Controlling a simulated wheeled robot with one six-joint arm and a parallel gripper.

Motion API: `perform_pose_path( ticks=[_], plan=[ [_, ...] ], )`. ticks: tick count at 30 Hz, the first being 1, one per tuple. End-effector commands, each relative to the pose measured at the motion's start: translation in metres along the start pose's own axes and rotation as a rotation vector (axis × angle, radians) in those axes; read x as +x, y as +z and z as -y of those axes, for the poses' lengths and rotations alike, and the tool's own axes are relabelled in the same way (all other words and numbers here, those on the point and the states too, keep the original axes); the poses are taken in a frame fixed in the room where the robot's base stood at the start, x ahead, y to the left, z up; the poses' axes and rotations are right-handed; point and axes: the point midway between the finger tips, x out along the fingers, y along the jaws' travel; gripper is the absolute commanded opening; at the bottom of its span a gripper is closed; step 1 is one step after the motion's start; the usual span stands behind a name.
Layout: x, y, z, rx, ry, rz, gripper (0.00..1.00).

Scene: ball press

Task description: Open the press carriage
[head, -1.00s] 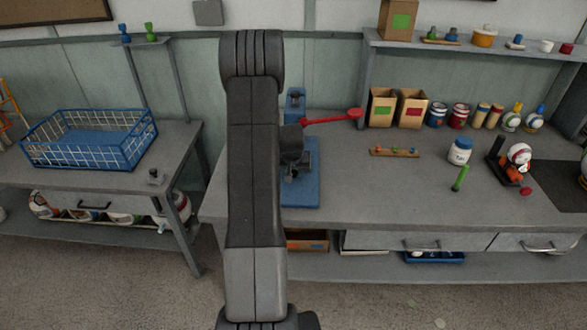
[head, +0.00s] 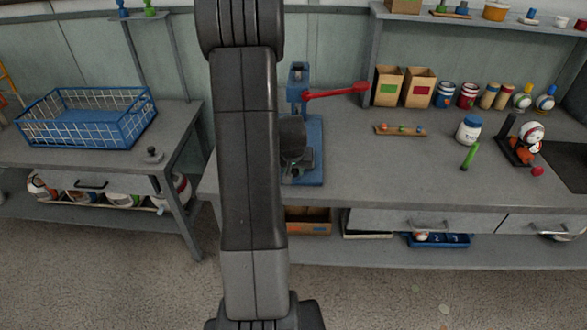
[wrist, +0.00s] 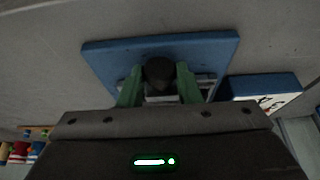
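The press stands on the left part of the workbench in the head view, with a blue upright (head: 298,75), a blue base (head: 316,150) and a red lever (head: 335,91) pointing right. My arm hides its left side. My gripper (wrist: 159,84) is low over the base in the wrist view. Its two green fingers are apart, one on each side of a dark round knob (wrist: 159,70). Metal parts show beside and below the knob. Whether the fingers touch the knob is not clear. How far the carriage is open cannot be told.
A blue wire basket (head: 87,117) stands on the left table. Cardboard boxes (head: 418,88) and jars line the back. The bench front right of the press is clear.

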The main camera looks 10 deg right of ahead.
Motion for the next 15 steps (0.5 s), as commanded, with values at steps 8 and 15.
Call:
perform_pose_path(
  ticks=[8,15],
  plan=[
    [-0.0002,-0.0007,0.0,0.0,0.0,-0.001,0.52],
    [-0.0062,-0.0011,0.0001,0.0,0.0,-0.002,0.52]
  ],
)
